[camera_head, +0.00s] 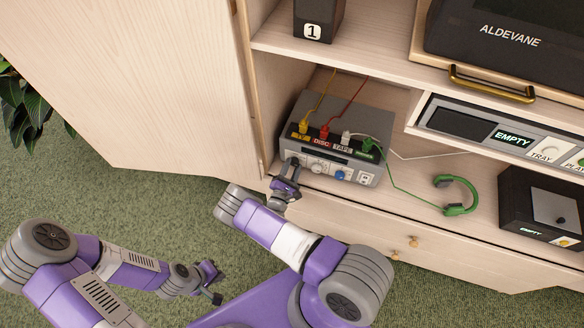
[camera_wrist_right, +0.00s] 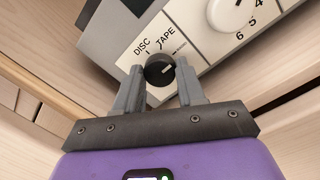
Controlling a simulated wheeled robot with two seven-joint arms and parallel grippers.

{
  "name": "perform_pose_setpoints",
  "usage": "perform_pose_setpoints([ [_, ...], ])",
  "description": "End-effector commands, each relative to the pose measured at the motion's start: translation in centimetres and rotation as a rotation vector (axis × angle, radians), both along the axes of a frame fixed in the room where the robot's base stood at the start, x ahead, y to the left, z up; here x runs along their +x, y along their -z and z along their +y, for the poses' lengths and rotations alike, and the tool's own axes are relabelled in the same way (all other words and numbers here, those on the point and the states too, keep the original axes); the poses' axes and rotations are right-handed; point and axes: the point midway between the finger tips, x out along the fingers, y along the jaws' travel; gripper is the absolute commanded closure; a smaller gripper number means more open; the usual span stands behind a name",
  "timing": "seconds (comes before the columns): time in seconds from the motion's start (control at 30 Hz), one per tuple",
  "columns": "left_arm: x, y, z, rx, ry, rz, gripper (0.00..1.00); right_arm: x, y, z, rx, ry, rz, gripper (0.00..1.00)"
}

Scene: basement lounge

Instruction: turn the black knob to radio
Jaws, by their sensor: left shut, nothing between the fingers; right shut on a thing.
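The grey amplifier (camera_head: 345,125) stands in the open cabinet, its front panel facing me. The black knob (camera_wrist_right: 159,72) is on that panel, beside the printed words DISC and TAPE. My right gripper (camera_head: 291,168) is at the left end of the panel. In the right wrist view its two fingers (camera_wrist_right: 160,86) are shut on the knob, one on each side. My left gripper (camera_head: 213,284) is shut and empty over the carpet, away from the amplifier.
A white numbered dial (camera_wrist_right: 232,20) sits right of the knob. Yellow, red, white and green plugs stand on the amplifier. Green headphones (camera_head: 457,195) and a black box (camera_head: 545,212) lie to the right. The cabinet door (camera_head: 140,75) stands open at left.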

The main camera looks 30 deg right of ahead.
Motion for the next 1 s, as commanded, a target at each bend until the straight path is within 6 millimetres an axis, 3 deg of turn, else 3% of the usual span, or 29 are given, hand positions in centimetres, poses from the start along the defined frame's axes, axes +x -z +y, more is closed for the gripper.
perform_pose_setpoints([
  [0.27,0.0,0.0,0.0,0.0,0.0,0.0,1.0,0.0,0.1,0.1,0.003,-0.001,-0.001,0.91],
  [0.3,0.0,0.0,0.0,0.0,0.0,0.0,1.0,0.0,0.1,0.1,0.003,-0.001,-0.001,0.55],
  [0.43,0.0,0.0,0.0,0.0,0.0,0.0,1.0,0.0,0.0,0.1,0.002,-0.001,0.0,0.35],
  [0.77,0.0,-0.1,0.0,0.0,0.0,0.0,1.0,-0.2,0.0,0.3,0.001,-0.001,0.0,0.35],
  [1.0,0.0,-0.8,0.0,0.0,0.0,0.0,1.0,-2.5,0.4,3.1,0.002,-0.005,0.001,0.35],
])
